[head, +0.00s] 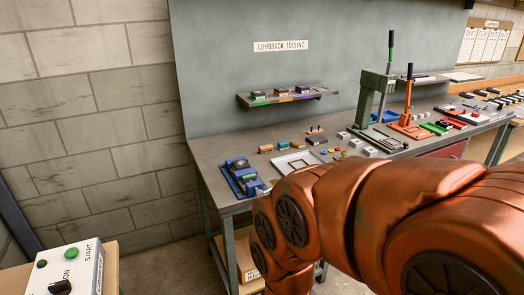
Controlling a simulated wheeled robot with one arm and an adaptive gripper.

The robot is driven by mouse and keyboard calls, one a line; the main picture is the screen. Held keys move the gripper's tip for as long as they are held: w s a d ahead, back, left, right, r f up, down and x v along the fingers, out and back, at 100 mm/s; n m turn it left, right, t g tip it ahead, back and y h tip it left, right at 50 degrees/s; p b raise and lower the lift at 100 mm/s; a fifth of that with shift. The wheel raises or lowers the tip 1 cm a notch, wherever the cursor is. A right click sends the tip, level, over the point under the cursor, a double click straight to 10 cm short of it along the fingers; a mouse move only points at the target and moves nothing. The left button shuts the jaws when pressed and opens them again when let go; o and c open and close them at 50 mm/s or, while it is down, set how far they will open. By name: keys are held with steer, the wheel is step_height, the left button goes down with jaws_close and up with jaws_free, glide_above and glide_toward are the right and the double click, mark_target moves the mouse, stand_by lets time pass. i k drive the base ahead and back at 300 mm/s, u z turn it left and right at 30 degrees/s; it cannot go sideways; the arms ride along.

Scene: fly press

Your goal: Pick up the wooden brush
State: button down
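I cannot make out a wooden brush for sure. Small tan blocks (265,149) lie on the workbench (222,152), left of the middle, beside a teal block (283,145); they are too small to tell whether one is a brush. My orange arm fills the lower right and hides part of the bench front. My gripper is not in view.
A blue fixture (240,178) sits at the bench's left end, near a pale tray (297,162). A green press (372,95) and an orange press (408,120) stand further right. A shelf (287,97) hangs above. A control box (70,270) stands lower left.

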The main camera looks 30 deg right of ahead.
mark_target(265, 149)
steer(key=z, duration=0.25)
steer(key=k, duration=0.3)
steer(key=z, duration=1.1)
steer(key=i, duration=1.5)
steer(key=u, duration=1.45)
steer(key=i, duration=0.75)
steer(key=u, duration=0.75)
